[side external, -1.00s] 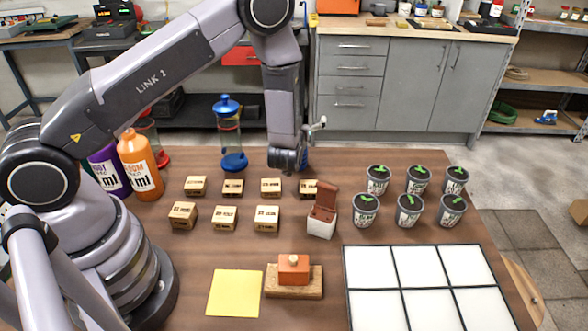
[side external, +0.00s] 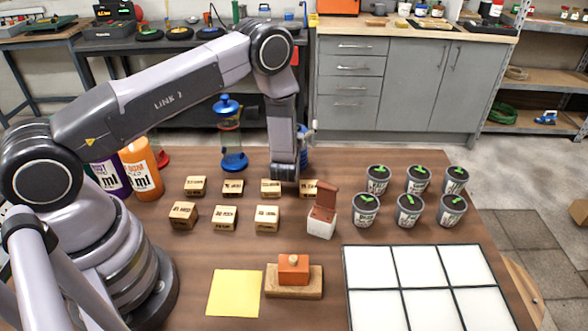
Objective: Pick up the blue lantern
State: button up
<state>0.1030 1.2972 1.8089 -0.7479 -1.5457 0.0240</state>
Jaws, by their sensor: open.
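The blue lantern (side external: 230,135), with a blue cap, clear body and blue base, stands upright on the far side of the brown table. My gripper (side external: 287,172) is right of this lantern, over the back row of wooden blocks and apart from it. It points down, open, and I see nothing held in it. Its fingers are small and hard to make out. Another bit of blue (side external: 306,133) shows just behind my gripper's right side, mostly hidden, and I cannot tell what it is.
Wooden blocks (side external: 225,218) stand in two rows near my gripper, with a small open-lidded box (side external: 321,222) to their right. Potted seedlings (side external: 409,209) stand further right. Orange (side external: 142,168) and purple (side external: 106,175) bottles stand left. A white tile grid (side external: 370,270) lies front right.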

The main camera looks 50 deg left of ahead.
jog(key=shift+c, duration=0.2)
jog(key=c, duration=1.1)
jog(key=shift+r, duration=0.1)
jog(key=shift+c, duration=0.2)
